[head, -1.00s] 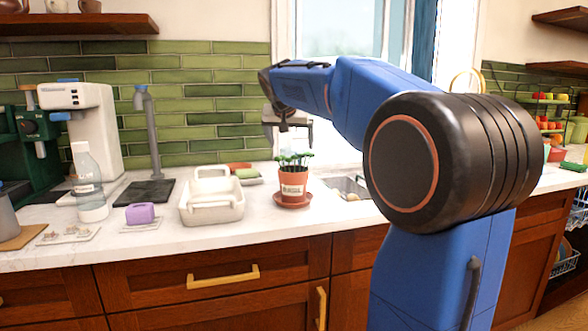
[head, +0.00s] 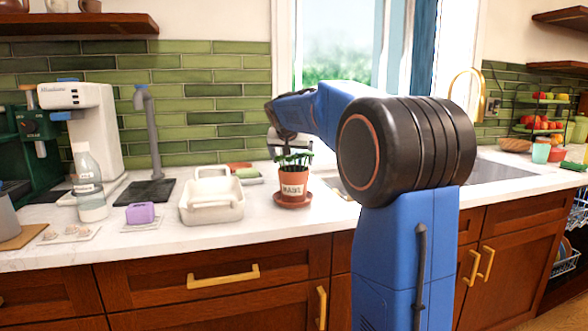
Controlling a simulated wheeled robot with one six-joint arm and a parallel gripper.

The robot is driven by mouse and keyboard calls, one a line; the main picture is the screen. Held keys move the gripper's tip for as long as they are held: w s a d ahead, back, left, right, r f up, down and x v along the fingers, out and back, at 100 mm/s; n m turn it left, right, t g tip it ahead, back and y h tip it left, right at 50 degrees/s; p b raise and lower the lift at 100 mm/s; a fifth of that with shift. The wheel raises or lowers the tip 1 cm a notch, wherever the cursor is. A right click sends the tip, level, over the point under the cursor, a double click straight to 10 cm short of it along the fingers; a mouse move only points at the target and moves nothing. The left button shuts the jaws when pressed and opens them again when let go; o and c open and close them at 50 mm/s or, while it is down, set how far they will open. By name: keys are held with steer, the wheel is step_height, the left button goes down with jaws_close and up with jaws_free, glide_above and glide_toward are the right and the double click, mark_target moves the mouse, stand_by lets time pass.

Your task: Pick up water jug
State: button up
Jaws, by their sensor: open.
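A clear bottle (head: 89,188) with a white cap and a label stands upright on the counter at the left, in front of the white machine. A grey vessel (head: 5,217) is cut off by the left edge. I cannot tell for sure which of the two is the water jug. My gripper (head: 291,157) is open, pointing down just above or behind the potted plant (head: 293,188), well to the right of both. The plant's leaves overlap the fingertips, so their exact gap is hard to see. Nothing shows between the fingers.
A white caddy (head: 212,207), a purple block (head: 140,213) and a grey tap (head: 150,130) on a black base stand between the bottle and the plant. A white machine (head: 85,130) is behind the bottle. The sink (head: 492,171) lies right, partly behind my arm.

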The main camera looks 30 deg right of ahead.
steer(key=shift+w+f, duration=0.1)
steer(key=shift+f, duration=0.05)
steer(key=shift+c, duration=0.3)
steer(key=c, duration=1.3)
steer(key=shift+o, duration=0.2)
steer(key=shift+r, duration=0.2)
step_height(320, 180, up, 17)
